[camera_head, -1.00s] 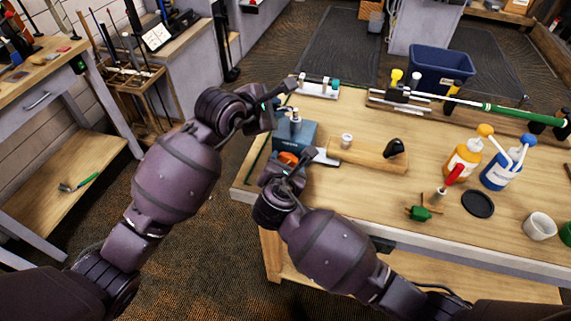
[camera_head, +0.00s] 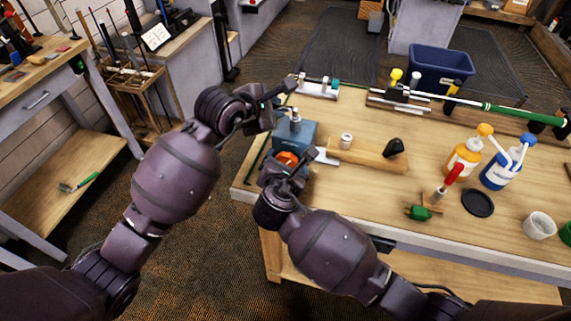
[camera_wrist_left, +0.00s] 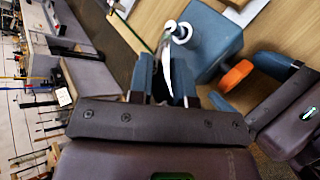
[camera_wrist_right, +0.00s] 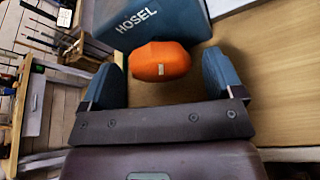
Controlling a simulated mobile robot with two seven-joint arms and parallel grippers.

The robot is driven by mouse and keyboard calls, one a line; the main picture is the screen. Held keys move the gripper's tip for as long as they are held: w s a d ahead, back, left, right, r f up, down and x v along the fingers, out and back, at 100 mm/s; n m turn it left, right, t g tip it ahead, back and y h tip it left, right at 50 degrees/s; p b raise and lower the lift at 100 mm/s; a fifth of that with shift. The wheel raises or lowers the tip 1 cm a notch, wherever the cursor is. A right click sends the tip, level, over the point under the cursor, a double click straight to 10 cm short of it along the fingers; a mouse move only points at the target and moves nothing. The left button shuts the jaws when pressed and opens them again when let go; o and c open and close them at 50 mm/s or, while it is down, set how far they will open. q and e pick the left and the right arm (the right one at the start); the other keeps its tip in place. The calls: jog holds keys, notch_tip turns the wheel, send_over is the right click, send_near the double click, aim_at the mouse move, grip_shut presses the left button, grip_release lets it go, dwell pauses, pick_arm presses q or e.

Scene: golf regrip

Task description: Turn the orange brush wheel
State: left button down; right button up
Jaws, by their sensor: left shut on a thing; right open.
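The orange brush wheel (camera_head: 287,158) sits on the near face of a blue box (camera_head: 297,133) marked HOSEL at the table's left end. In the right wrist view the wheel (camera_wrist_right: 160,63) lies just ahead of and between the two spread fingers of my right gripper (camera_wrist_right: 163,80), with gaps on both sides. My left gripper (camera_head: 288,108) is above the box's far left side. In the left wrist view it is shut on a thin whitish piece (camera_wrist_left: 167,66) beside a white ring (camera_wrist_left: 182,32) on the box. What this piece belongs to is unclear.
A wooden block (camera_head: 365,157) with a black knob lies right of the box. Orange-topped (camera_head: 466,155) and blue-topped (camera_head: 508,163) bottles, a red-handled tool (camera_head: 452,178) and a black disc (camera_head: 478,203) stand farther right.

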jog(key=v, duration=1.2)
jog(key=w+f, duration=0.1)
jog(key=w, duration=0.3)
jog(key=w+d+f+n+h, duration=0.1)
jog(key=w+f, duration=0.1)
jog(key=w, duration=0.2)
jog(key=w+d+f+n, duration=0.1)
jog(key=w+f, duration=0.1)
jog(key=w, duration=0.2)
jog(key=shift+w+d+g+h, duration=0.1)
jog(key=shift+w+g+h, duration=0.1)
jog(key=shift+g+h, duration=0.1)
dwell(0.5)
jog(key=c, duration=0.9)
jog(key=shift+m+y, duration=0.4)
